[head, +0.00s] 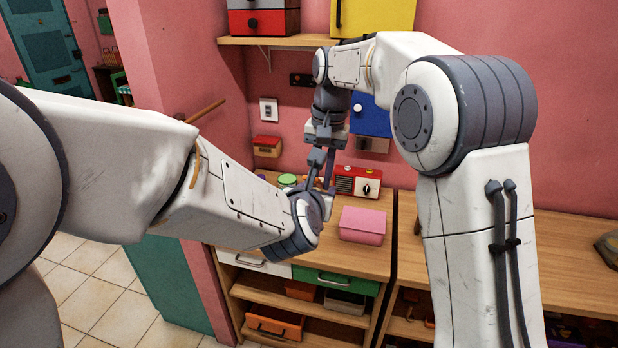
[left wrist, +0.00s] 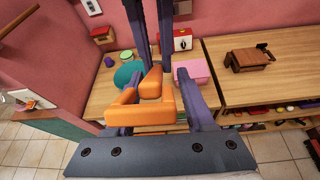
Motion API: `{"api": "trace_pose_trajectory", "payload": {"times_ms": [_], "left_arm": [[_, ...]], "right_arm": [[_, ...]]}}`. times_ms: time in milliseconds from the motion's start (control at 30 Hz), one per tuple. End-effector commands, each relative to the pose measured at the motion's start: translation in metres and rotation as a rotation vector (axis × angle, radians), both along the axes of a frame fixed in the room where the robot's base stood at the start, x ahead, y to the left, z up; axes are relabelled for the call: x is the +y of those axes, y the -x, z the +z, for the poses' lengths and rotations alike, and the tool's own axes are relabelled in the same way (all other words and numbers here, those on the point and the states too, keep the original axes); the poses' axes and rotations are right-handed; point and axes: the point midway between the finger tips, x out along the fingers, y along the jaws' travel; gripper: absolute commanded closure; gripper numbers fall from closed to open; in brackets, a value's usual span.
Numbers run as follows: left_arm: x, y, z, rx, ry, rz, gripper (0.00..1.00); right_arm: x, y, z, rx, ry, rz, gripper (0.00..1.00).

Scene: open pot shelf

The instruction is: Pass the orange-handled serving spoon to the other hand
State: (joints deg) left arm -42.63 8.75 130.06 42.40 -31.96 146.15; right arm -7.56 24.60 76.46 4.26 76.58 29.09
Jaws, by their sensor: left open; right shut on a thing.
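The orange handle of the serving spoon (left wrist: 150,115) shows large in the left wrist view, an angular orange piece lying between the fingers of my left gripper (head: 327,178). My left gripper is open, with one finger on each side of the handle. My right gripper (head: 321,150) comes down from above and is shut on the spoon; its two dark fingers show at the top of the left wrist view. A teal oval (left wrist: 128,74) lies beside the handle; I cannot tell whether it is the spoon's head. In the head view the grippers and arms hide the spoon.
A pink box (head: 362,225) and a red-and-white radio (head: 358,181) stand on the wooden counter (head: 375,258) close by. A brown block-like object (left wrist: 249,59) lies on the right counter. A shelf (head: 275,41) with boxes hangs behind. The right counter is mostly clear.

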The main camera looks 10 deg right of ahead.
Motion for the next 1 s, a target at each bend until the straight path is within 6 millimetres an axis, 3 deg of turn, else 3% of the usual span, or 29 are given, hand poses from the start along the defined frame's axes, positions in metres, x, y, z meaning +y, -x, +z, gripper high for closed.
{"api": "trace_pose_trajectory", "payload": {"times_ms": [367,500,533,633,667,733,1000], "left_arm": [[-0.0020,-0.0053,-0.0026,0.000,-0.001,-0.001,0.46],[-0.0020,-0.0052,-0.0024,0.000,-0.001,-0.002,0.96],[-0.0022,-0.0052,-0.0024,0.000,-0.001,-0.002,1.00],[-0.0025,-0.0048,-0.0024,0.000,-0.001,-0.003,1.00],[-0.0026,-0.0049,-0.0021,-0.001,-0.001,-0.003,1.00],[-0.0026,-0.0049,-0.0021,-0.001,-0.001,-0.003,1.00],[-0.0022,-0.0051,-0.0021,-0.001,-0.001,-0.002,1.00]], "right_arm": [[0.0000,0.0000,0.0002,0.000,0.000,0.000,1.00],[-0.0001,-0.0001,0.0002,-0.001,0.000,0.000,1.00],[0.0000,-0.0001,0.0002,-0.001,0.000,0.000,1.00],[0.0004,-0.0002,0.0003,-0.002,-0.001,0.000,1.00],[0.0006,-0.0003,0.0004,-0.002,-0.001,0.000,0.75],[0.0008,-0.0002,0.0004,-0.002,-0.001,0.000,0.48],[0.0003,-0.0001,0.0002,0.000,-0.001,0.000,0.47]]}}
